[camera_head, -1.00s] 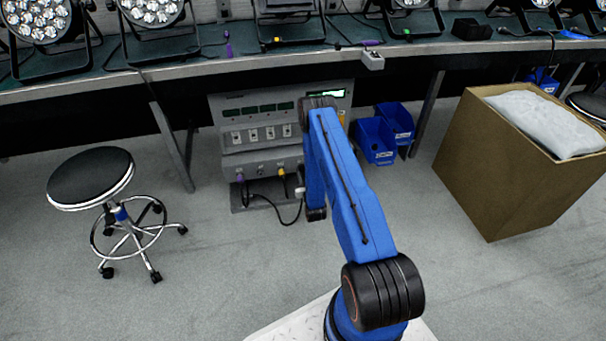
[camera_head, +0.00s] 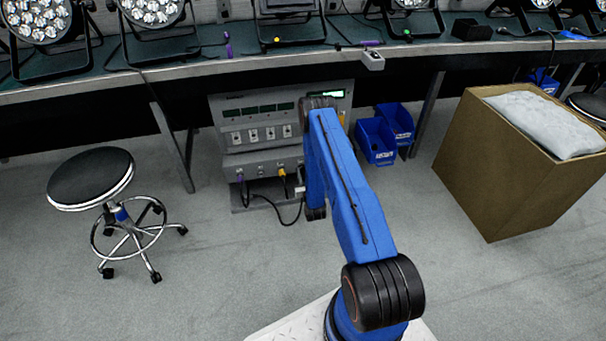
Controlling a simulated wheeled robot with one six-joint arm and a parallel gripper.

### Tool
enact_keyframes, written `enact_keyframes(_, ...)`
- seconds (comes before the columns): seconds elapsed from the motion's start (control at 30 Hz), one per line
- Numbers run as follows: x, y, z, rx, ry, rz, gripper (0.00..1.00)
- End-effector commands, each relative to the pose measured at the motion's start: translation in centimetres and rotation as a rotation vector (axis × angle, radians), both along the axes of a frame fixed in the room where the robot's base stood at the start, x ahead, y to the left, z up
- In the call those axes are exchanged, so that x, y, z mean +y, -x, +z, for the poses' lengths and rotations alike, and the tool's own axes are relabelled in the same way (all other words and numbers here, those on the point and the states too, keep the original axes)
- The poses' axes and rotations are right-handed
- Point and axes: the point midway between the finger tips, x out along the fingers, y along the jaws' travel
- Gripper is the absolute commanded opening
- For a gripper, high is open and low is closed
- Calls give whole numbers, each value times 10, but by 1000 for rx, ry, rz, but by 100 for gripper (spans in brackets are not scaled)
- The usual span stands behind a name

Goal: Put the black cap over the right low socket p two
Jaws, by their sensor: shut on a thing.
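The grey rack unit (camera_head: 250,147) stands under the bench. Its low panel (camera_head: 258,169) carries a purple plug (camera_head: 240,178) at the left and a yellow plug (camera_head: 281,171) further right. My blue arm covers the right end of this panel, so I cannot make out the right low socket p two. A small pale part of my gripper (camera_head: 299,190) shows at the left edge of the arm, in front of the low panel. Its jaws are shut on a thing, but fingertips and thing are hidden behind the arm. I cannot see the black cap.
A black cable (camera_head: 285,222) loops below the panel. Blue bins (camera_head: 376,141) stand right of the unit, and a large brown box (camera_head: 500,170) further right. A round stool (camera_head: 92,178) stands at the left. The bench (camera_head: 200,72) overhangs the unit. Floor between is clear.

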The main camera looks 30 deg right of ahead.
Motion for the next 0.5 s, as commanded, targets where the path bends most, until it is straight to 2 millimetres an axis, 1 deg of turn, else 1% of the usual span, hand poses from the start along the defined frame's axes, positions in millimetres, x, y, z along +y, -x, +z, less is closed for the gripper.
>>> enact_keyframes(0.5, -2, -6, 0, 0, 0, 0, 3)
